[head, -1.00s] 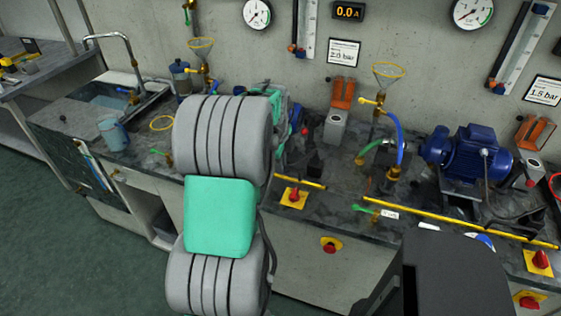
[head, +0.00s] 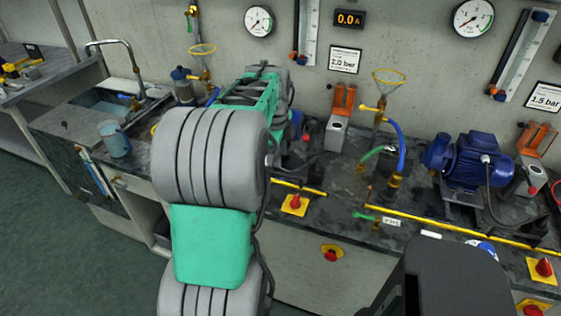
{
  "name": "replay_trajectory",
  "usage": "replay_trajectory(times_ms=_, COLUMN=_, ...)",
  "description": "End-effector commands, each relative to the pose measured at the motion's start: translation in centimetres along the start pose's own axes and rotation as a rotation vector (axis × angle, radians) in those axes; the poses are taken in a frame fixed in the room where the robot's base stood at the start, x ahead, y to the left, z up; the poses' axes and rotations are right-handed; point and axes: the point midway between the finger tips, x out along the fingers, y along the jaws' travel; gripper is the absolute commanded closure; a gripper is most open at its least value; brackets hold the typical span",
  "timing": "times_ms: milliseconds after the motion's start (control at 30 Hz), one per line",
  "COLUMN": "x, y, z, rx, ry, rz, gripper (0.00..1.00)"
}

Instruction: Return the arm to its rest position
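My arm (head: 212,245) fills the left centre of the head view, with grey ribbed joints and green links. It rises from the bottom edge and its far part reaches over the bench (head: 350,205) toward the wall. My gripper is not visible; the arm's own joints block the view behind them, so I cannot see whether it holds anything. The blue pump (head: 465,160) stands on the bench to the right, apart from the visible arm.
A sink (head: 105,105) with a tap and a blue beaker (head: 115,140) are at the left. Funnels on valved pipes, including one yellow-rimmed funnel (head: 389,77), stand near the wall. A red knob (head: 295,202) sits near the bench's front edge. Green floor (head: 60,240) is clear at left.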

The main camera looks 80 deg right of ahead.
Motion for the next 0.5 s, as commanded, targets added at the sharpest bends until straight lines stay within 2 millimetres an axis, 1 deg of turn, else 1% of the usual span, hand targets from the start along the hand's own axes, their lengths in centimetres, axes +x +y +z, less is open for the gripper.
replay_trajectory(times_ms=367, x=0.0, y=0.0, z=0.01, rx=-0.021, ry=0.0, rz=0.0, gripper=0.67)
replay_trajectory(times_ms=467, x=0.01, y=-0.04, z=0.02, rx=-0.164, ry=0.0, rz=-0.001, gripper=0.67)
replay_trajectory(times_ms=500, x=0.01, y=-0.13, z=0.03, rx=-0.267, ry=0.0, rz=-0.005, gripper=0.67)
